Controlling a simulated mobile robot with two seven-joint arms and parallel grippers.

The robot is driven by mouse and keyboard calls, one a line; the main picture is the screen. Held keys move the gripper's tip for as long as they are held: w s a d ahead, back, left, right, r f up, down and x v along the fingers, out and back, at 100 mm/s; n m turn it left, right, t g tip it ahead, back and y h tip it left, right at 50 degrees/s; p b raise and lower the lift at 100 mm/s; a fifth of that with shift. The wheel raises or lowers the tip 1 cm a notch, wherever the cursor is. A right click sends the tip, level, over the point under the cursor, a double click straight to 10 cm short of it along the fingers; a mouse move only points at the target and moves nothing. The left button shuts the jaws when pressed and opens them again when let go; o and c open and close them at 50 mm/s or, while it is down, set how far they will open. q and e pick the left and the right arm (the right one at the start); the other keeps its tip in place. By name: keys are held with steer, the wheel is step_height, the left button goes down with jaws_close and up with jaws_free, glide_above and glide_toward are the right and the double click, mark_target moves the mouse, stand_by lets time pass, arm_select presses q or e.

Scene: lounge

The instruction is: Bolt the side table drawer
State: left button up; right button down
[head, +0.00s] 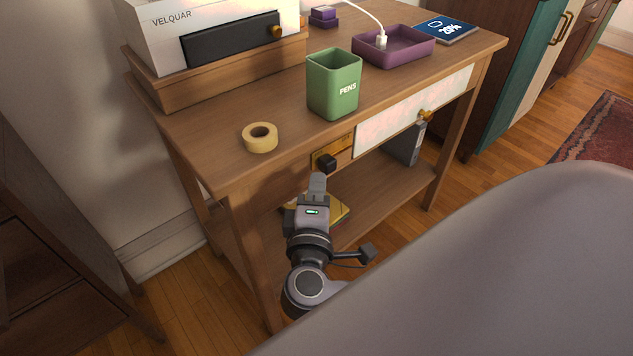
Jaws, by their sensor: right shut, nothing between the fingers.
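The wooden side table (215,165) fills the middle of the head view. Its drawer (405,112) has a pale marbled front with a brass knob (425,115) and looks about level with the table frame. Left of the drawer front, a brass bolt (344,148) with a black knob (327,164) is mounted on the frame. I cannot tell whether the bolt reaches across to the drawer. My right gripper (318,182) is shut and empty, just below and in front of the black knob. I cannot tell whether it touches the knob. My left gripper is out of view.
On the tabletop are a green pen cup (333,85), a tape roll (260,138), a purple tray (394,47) and a white box (200,30) on a wooden stand. A grey binder (404,145) stands on the lower shelf. A cabinet (515,75) stands at the right.

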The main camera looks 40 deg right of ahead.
mark_target(336, 168)
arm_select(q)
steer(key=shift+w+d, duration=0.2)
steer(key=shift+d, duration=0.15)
arm_select(e)
steer(key=shift+d, duration=0.25)
steer(key=d+p, duration=0.1)
steer(key=d, duration=0.2)
steer(key=shift+w+d, duration=0.15)
steer(key=shift+d, duration=0.2)
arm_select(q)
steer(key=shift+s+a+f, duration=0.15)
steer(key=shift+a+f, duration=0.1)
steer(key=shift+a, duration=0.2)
arm_select(e)
steer(key=shift+d, duration=0.25)
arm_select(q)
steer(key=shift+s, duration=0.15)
